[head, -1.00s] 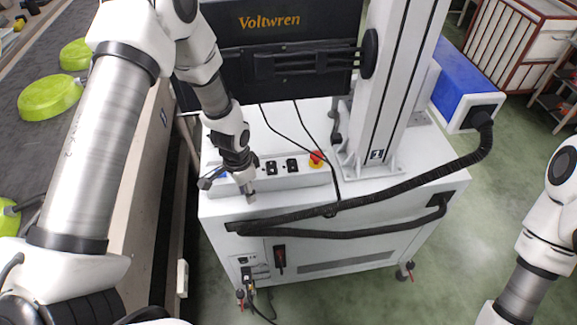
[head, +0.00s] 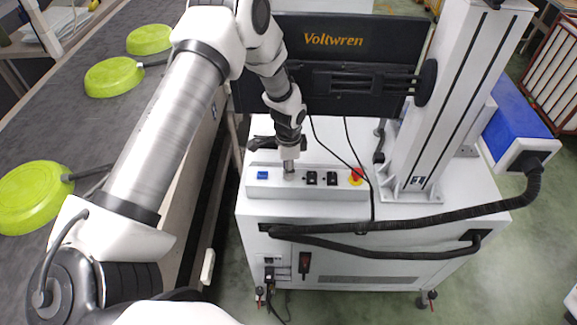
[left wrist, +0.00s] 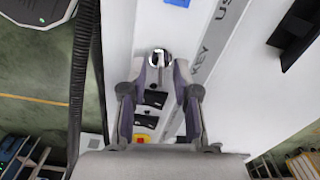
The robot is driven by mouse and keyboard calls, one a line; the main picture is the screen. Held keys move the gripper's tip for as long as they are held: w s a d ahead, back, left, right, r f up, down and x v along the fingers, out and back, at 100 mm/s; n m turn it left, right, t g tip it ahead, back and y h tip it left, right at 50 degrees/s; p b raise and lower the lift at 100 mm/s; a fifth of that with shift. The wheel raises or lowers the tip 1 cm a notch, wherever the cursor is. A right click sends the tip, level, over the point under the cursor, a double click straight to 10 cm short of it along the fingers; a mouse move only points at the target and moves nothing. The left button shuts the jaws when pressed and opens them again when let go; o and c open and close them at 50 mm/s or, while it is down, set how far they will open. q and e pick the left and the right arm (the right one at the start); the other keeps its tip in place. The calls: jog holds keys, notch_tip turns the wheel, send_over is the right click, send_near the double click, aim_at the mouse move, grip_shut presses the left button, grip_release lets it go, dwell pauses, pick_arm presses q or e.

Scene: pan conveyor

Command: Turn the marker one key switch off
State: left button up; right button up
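The key switch (left wrist: 159,58) is a round silver switch on the white control panel (head: 345,190), which stands on the white machine cabinet. In the head view it is mostly hidden under my left gripper (head: 289,165). In the left wrist view my left gripper (left wrist: 160,72) points down at the panel. Its two fingers are apart, one on each side of the switch, with a gap seeming to show on both sides. I cannot tell the switch's turn position. A marker plate (head: 417,182) is on the column's foot. My right gripper is out of view.
The panel also carries a blue button (head: 263,175), two black rocker switches (head: 311,178) and a red emergency stop (head: 356,177). A dark Voltwren monitor (head: 350,60) stands behind. Black cables and a thick hose (head: 400,218) cross the cabinet. A conveyor with green pans (head: 115,77) runs at left.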

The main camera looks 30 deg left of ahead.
pick_arm(q)
jog(key=shift+a, duration=0.1)
grip_shut()
jog(key=shift+n, duration=0.4)
jog(key=n+p, duration=0.1)
jog(key=n, duration=0.6)
jog(key=shift+r+p, duration=0.1)
jog(key=shift+p, duration=0.3)
jog(key=n+p, duration=0.1)
jog(key=n, duration=0.3)
jog(key=shift+n, duration=0.3)
jog(key=shift+w+n+p, duration=0.1)
jog(key=shift+n+p, duration=0.75)
jog(key=shift+n, duration=0.95)
